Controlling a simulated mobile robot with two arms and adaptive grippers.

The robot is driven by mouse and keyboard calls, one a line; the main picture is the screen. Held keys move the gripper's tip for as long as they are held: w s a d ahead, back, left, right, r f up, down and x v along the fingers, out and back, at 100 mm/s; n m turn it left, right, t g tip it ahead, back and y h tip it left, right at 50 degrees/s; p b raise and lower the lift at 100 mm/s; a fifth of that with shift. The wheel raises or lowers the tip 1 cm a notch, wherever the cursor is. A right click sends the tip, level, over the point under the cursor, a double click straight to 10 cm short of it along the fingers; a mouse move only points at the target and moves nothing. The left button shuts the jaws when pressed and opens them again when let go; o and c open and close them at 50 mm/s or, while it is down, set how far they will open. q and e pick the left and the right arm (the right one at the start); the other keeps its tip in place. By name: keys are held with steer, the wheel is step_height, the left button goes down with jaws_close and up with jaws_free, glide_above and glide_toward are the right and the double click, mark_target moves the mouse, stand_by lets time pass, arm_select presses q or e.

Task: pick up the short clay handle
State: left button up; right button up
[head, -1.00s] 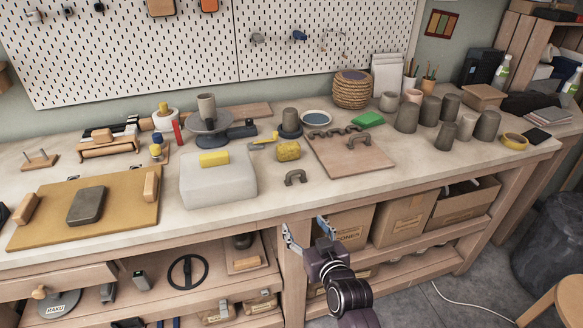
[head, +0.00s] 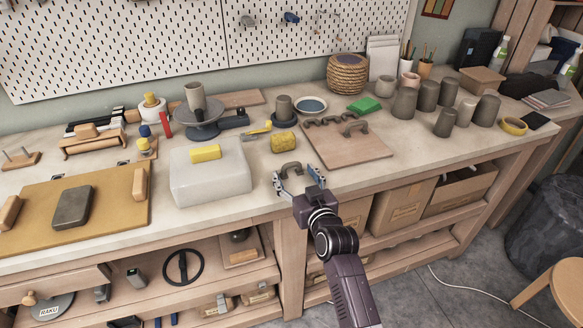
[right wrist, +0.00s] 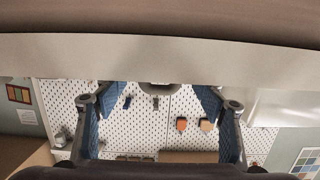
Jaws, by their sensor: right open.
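A short grey clay handle (head: 291,169), arched, lies alone on the bench top near the front edge, between the white block and the wooden board. My right gripper (head: 305,179) is open at the bench's front edge, just in front of this handle, with nothing between its fingers. In the right wrist view a grey piece, likely this handle (right wrist: 158,88), shows between the two blue-padded fingers (right wrist: 158,105), apart from them. More clay handles (head: 330,121) lie along the back of the wooden board (head: 345,157), with a single arched one (head: 355,128) to their right. My left gripper is not in view.
The white block (head: 210,180) with a yellow sponge (head: 205,153) stands left of the handle. A yellow textured roll (head: 283,143) lies behind it. Several grey clay cups (head: 404,103) stand at the back right. The bench edge runs under my right gripper.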

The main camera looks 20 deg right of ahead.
steer(key=shift+w+f, duration=0.15)
steer(key=shift+w, duration=1.2)
steer(key=c, duration=1.1)
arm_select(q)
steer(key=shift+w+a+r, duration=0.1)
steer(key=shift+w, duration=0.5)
